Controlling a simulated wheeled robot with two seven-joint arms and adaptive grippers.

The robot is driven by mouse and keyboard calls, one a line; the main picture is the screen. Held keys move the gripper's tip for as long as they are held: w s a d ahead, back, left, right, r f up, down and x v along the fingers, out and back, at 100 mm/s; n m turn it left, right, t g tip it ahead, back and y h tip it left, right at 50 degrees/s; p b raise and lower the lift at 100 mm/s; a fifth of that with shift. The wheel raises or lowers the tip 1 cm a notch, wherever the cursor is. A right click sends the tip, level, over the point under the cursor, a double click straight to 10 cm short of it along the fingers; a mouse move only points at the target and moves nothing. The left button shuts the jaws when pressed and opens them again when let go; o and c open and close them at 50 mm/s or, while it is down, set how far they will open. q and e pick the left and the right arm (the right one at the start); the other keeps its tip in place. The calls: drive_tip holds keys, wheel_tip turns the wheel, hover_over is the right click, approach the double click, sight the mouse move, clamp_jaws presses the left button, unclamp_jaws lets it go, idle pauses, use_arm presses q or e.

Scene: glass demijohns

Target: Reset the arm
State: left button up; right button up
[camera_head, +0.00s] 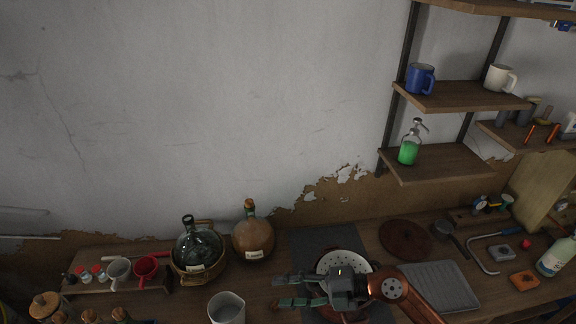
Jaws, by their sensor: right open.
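My right arm reaches in from the bottom right, and its gripper (279,291) points left over the worktop. Its two fingers are apart and nothing shows between them. The gripper's body covers part of a white colander (343,261) with dark holes. A dark glass demijohn (197,245) stands in a wicker basket at the left. An amber demijohn (253,236) with a cork stands just right of it. Both are upright, behind and left of the gripper. My left gripper is not in view.
A pale jug (227,308) stands left of the fingertips. A grey ribbed tray (440,285) lies right of my arm. A low shelf at the left holds mugs (118,270). Wall shelves (440,162) at the right hold a green bottle (409,151) and a blue mug (420,78).

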drive_tip(key=w+d+r+m+t+y, duration=0.2)
drive_tip(key=w+d+r+m+t, duration=0.15)
drive_tip(key=r+t, duration=0.2)
drive_tip(key=w+d+r+m+t+y, duration=0.2)
drive_tip(key=d+r+m+t, duration=0.1)
drive_tip(key=r+m+t, duration=0.3)
drive_tip(key=w+d+m+t+h, duration=0.5)
drive_tip(key=d+m+t+h, duration=0.25)
drive_tip(key=d, duration=0.25)
drive_tip(key=w+d+f+m+h, duration=0.1)
drive_tip(key=d+f+m+h, duration=0.5)
drive_tip(key=d+m+h, duration=0.3)
drive_tip(key=s+d+f+m+g+h, duration=0.25)
drive_tip(key=d+f, duration=0.25)
drive_tip(key=f, duration=0.3)
drive_tip(key=s+d+f+m+g+h, duration=0.1)
drive_tip(key=s+d+f+g+h, duration=0.1)
drive_tip(key=d+f+g, duration=0.35)
drive_tip(key=s+f+m+g+y, duration=0.15)
drive_tip(key=s+f+g, duration=0.75)
drive_tip(key=s+f, duration=1.45)
drive_tip(key=s+a+f+n+g+b, duration=0.2)
drive_tip(key=f+b, duration=0.6)
drive_tip(key=f, duration=3)
drive_tip(key=s+f+b, duration=0.6)
drive_tip(key=s+f, duration=1.4)
drive_tip(key=f, duration=0.2)
drive_tip(key=shift+d+f+g+y, duration=0.15)
drive_tip(key=shift+f+g+y, duration=0.15)
drive_tip(key=shift+y, duration=0.05)
